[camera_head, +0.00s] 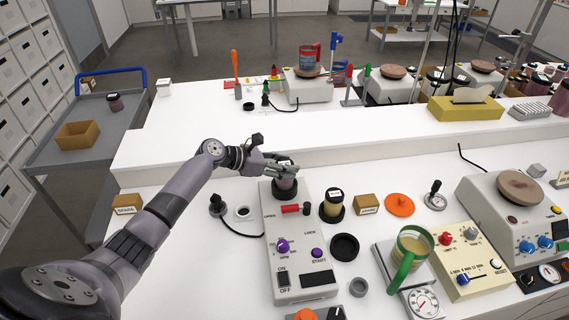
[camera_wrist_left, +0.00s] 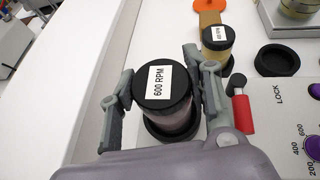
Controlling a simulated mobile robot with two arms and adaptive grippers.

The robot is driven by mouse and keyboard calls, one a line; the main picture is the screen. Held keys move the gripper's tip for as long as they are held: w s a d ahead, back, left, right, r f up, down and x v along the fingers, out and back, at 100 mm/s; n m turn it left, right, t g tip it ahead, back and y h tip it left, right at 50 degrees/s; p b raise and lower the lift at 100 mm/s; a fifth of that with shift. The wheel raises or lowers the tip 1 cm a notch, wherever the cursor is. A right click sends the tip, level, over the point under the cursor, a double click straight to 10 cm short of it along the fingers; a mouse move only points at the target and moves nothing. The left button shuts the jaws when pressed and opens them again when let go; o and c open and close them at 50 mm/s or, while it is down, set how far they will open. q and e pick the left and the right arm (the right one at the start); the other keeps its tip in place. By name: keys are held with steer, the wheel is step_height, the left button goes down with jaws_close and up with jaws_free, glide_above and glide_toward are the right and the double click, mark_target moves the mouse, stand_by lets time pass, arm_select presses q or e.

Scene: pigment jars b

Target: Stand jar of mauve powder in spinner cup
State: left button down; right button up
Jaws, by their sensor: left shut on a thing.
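The jar of mauve powder (camera_head: 286,184) has a black lid labelled "600 RPM", which shows in the left wrist view (camera_wrist_left: 163,88). My left gripper (camera_head: 283,167) is shut on it, with one finger on each side. The jar looks upright over the black spinner cup (camera_wrist_left: 153,130) at the back of the grey spinner (camera_head: 297,268). Its lower end overlaps the cup's rim in the wrist view; I cannot tell whether it rests on the cup floor. The red lever (camera_head: 290,208) is beside the cup. My right gripper is not in view.
An amber jar with a black lid (camera_head: 332,204) stands right of the spinner, near an empty black ring (camera_head: 344,247) and a cardboard box (camera_head: 367,204). A green-handled mug (camera_head: 411,248) is further right. A black cable lies left of the spinner.

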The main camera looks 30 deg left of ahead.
arm_select(q)
steer(key=shift+f+b, duration=0.5)
steer(key=shift+f, duration=0.6)
steer(key=c, duration=0.8)
jaws_free()
steer(key=shift+o, duration=0.2)
steer(key=v, duration=1.2)
